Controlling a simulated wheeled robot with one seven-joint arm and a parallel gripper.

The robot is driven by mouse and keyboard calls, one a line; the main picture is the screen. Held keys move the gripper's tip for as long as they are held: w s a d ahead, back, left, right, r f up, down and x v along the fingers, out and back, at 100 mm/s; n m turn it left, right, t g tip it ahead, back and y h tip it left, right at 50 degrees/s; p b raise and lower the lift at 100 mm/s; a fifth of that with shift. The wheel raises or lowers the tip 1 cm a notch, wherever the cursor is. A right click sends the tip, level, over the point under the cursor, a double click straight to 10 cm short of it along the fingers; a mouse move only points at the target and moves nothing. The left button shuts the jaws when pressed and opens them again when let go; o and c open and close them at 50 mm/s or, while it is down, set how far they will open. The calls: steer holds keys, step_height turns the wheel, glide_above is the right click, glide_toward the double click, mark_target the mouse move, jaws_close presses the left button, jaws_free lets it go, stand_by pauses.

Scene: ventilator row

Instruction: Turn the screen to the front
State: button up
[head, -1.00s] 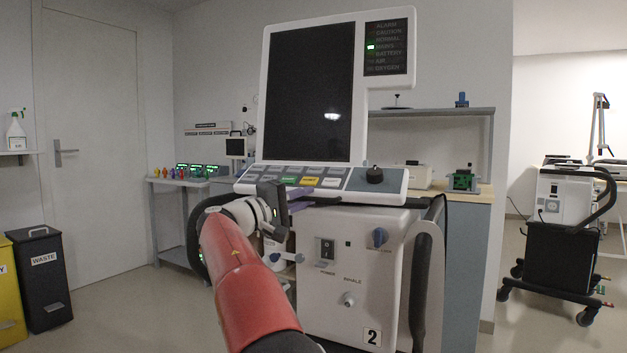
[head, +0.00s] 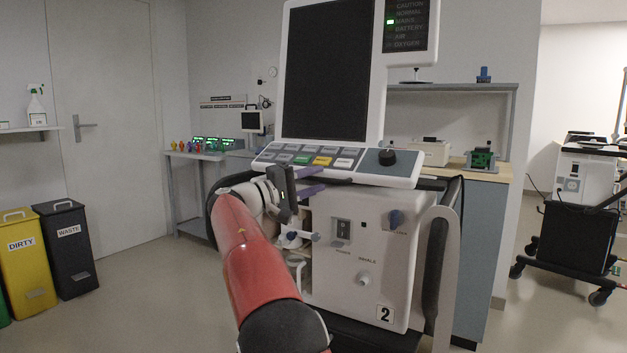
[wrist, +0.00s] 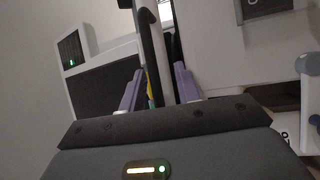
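The ventilator's screen (head: 328,70) is a tall dark panel in a white frame, standing tilted above a keypad with a knob; its top is cut off. In the wrist view, a dark panel that looks like the screen (wrist: 104,90) is at the left, seen at a slant. My gripper (head: 324,181) is at the keypad's lower front edge, left of the knob. In the wrist view its two purple fingers (wrist: 158,85) stand apart, with a dark and pale bar visible between or beyond them. I cannot tell whether they touch it.
The white ventilator body (head: 365,255), marked 2, has a switch, knobs and a dark side handle. A counter (head: 480,240) stands behind it at the right. Yellow (head: 35,265) and black (head: 72,255) bins stand far left. Another cart (head: 570,225) is at the right. Floor is clear at the left.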

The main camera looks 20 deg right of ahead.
steer(key=shift+s+r, duration=0.1)
steer(key=shift+r, duration=0.05)
steer(key=v, duration=0.7)
steer(key=shift+a, duration=0.4)
steer(key=s+d+f+n+y, duration=0.1)
steer(key=s+d+f+y, duration=0.35)
steer(key=s, duration=0.25)
steer(key=s+d+f+y, duration=0.4)
steer(key=s+f+y, duration=0.1)
steer(key=s, duration=0.2)
steer(key=s+a+f+m+t+y, duration=0.1)
steer(key=s+a+f+y, duration=0.4)
steer(key=s, duration=0.8)
steer(key=s+a+f+m+t+y, duration=0.1)
steer(key=s+a+f+y, duration=0.4)
steer(key=s+f, duration=0.7)
steer(key=shift+s+a+f, duration=0.35)
steer(key=shift+s+a, duration=0.05)
steer(key=shift+a, duration=0.65)
